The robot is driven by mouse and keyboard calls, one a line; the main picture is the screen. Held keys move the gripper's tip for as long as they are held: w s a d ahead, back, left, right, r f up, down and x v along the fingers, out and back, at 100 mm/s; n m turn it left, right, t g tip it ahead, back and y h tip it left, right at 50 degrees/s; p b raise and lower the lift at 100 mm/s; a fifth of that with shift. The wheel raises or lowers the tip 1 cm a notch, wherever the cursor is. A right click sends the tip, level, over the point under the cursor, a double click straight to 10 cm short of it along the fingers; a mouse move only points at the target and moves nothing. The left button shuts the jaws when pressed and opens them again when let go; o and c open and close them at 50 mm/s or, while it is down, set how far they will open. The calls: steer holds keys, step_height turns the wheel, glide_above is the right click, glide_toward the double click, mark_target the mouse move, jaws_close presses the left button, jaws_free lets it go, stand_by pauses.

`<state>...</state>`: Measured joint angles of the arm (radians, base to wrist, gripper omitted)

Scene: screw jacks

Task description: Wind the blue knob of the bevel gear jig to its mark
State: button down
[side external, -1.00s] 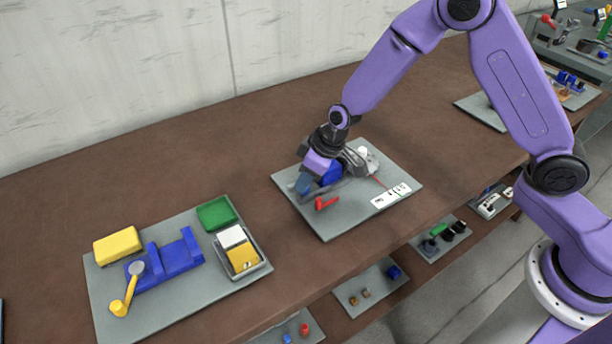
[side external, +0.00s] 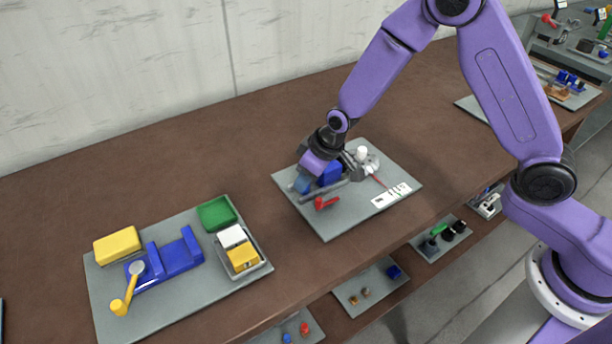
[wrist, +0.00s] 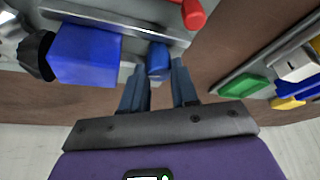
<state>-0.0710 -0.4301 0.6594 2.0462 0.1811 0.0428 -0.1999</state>
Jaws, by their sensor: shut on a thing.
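The bevel gear jig stands on a grey plate (side external: 335,222) in the middle of the table. Its blue block (side external: 331,174) shows beside my gripper, and in the wrist view the block (wrist: 86,54) is at the upper left. My gripper (side external: 302,185) is low over the left end of the jig. In the wrist view its two fingers (wrist: 160,76) are shut around the blue knob (wrist: 158,60), one on each side. A white scale card (side external: 391,195) with dark marks and a red pointer (side external: 378,181) lie at the right of the plate. The card's reading is too small to tell.
A red handle (side external: 325,202) stands near the front of the jig plate, close to my gripper. Another grey plate (side external: 180,312) at the left holds a blue fixture, yellow parts and a green tray (side external: 215,214). Bare table lies between.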

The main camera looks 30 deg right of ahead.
steer(key=shift+s, duration=0.1)
steer(key=c, duration=0.9)
jaws_free()
steer(key=shift+o, duration=0.2)
steer(key=shift+d, duration=0.1)
steer(key=shift+w+d+n+y, duration=0.15)
steer(key=shift+n+y, duration=0.25)
steer(key=shift+n, duration=0.6)
